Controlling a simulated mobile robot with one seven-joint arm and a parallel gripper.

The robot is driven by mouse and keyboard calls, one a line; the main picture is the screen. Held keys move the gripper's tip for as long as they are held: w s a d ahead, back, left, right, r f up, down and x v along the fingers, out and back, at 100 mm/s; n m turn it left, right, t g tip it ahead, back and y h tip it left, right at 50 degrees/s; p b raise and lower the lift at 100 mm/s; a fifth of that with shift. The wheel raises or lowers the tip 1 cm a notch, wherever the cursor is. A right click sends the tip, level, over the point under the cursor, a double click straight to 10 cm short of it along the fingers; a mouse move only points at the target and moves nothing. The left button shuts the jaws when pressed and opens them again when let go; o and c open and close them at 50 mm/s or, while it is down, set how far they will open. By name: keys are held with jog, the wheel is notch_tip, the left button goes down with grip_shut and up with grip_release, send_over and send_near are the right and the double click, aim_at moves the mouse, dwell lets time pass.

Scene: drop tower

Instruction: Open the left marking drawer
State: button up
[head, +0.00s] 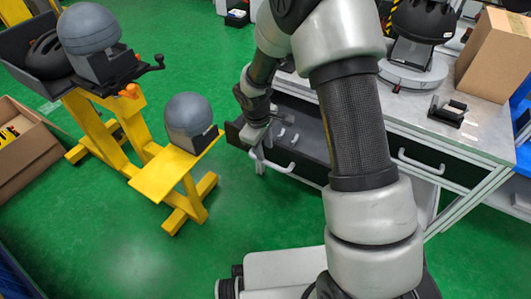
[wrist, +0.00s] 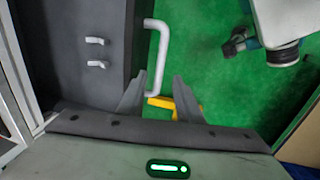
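The left marking drawer (head: 308,150) is pulled out from the workbench, and its dark inside shows. Two small white pieces (wrist: 96,52) lie in it in the wrist view. Its pale bar handle (head: 275,165) is on the drawer's front; it also shows in the wrist view (wrist: 163,50). My gripper (head: 256,140) is at the left end of this drawer front. In the wrist view my gripper's fingers (wrist: 159,80) are apart, with the near end of the handle in the gap between them. I cannot tell whether a finger touches it.
The right drawer, with a pale handle (head: 418,165), is shut. A yellow stand (head: 165,172) with grey domed heads (head: 190,118) stands close left of the open drawer. A cardboard box (head: 497,55) is on the bench top (head: 480,125). Green floor (head: 125,245) is clear at the front left.

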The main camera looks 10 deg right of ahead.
notch_tip(320, 180, up, 10)
jog(key=s+a+p, duration=0.1)
jog(key=p, duration=0.1)
jog(key=shift+s+r, duration=0.15)
jog(key=shift+s, duration=0.2)
jog(key=shift+a, duration=0.1)
jog(key=s+d+r+m+t, duration=0.1)
jog(key=s+d+r+m, duration=0.25)
jog(key=r, duration=0.45)
jog(key=s+d+r+m+t, duration=0.15)
jog(key=s+d+r, duration=0.3)
jog(key=r, duration=0.45)
jog(key=s+d+r+m+t+y, duration=0.1)
jog(key=s+r+m, duration=0.2)
jog(key=s, duration=0.4)
jog(key=s+d+r+m, duration=0.1)
jog(key=s+r+m, duration=0.25)
jog(key=s, duration=0.35)
notch_tip(320, 180, up, 20)
jog(key=p, duration=2)
jog(key=shift+s+a+r+n, duration=0.15)
jog(key=shift+s+r+n, duration=0.05)
jog(key=shift+s+n, duration=0.15)
